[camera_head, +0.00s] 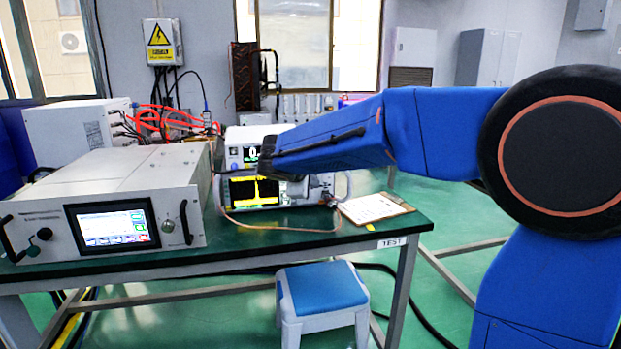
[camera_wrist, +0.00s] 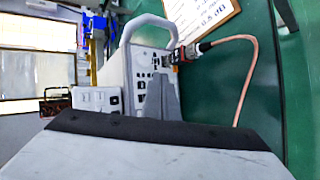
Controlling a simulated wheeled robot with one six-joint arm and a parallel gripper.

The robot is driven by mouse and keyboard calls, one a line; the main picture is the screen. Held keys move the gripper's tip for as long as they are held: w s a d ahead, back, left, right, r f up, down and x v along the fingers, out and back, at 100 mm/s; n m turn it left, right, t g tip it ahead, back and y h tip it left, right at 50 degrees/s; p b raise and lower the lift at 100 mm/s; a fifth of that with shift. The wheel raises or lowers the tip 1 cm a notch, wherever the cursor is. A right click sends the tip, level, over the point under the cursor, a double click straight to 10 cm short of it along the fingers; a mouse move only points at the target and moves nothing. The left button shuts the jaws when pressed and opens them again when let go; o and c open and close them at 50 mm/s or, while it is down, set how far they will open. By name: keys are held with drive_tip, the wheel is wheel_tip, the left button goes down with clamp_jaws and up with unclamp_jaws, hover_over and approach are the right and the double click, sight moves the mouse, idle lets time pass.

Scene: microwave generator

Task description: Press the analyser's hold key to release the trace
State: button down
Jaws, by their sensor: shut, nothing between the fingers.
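The analyser (camera_head: 254,190) stands on the green bench, its screen showing a yellow trace on black. My blue arm reaches across from the right and hides part of its front. In the wrist view the analyser (camera_wrist: 131,62) is turned sideways, with its side handle, dark keys and front connector visible. My gripper (camera_wrist: 160,80) is shut and empty, its grey fingertips in front of the key panel. They cover part of the keys. I cannot tell whether they touch the panel, or which key is the hold key.
A microwave generator (camera_head: 115,210) with a lit screen stands left on the bench. A copper-coloured cable (camera_wrist: 250,75) loops from the analyser's connector. A clipboard (camera_head: 372,208) lies to the right of the analyser. A blue-topped stool (camera_head: 322,288) stands in front of the bench.

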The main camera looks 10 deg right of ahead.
drive_tip(key=shift+s, duration=1.2)
drive_tip(key=s+d+f+m+g+y, duration=0.1)
drive_tip(key=s+d+f+m, duration=0.1)
drive_tip(key=s+d, duration=0.35)
drive_tip(key=s+d+f+m+g, duration=0.2)
drive_tip(key=s, duration=0.7)
drive_tip(key=s+d+f+m+g+y, duration=0.1)
drive_tip(key=s+d+f+m, duration=0.15)
drive_tip(key=s, duration=0.55)
drive_tip(key=s+a+f+m+y, duration=0.1)
drive_tip(key=s+f+m+y, duration=0.1)
drive_tip(key=s, duration=0.7)
drive_tip(key=s+a+f+m+y, duration=0.1)
drive_tip(key=s+f+m, duration=0.3)
drive_tip(key=s, duration=0.5)
wheel_tip(320, 180, down, 2)
drive_tip(key=shift+s+f+g+y, duration=0.1)
drive_tip(key=shift+s+g+y, duration=0.3)
drive_tip(key=shift+y, duration=0.3)
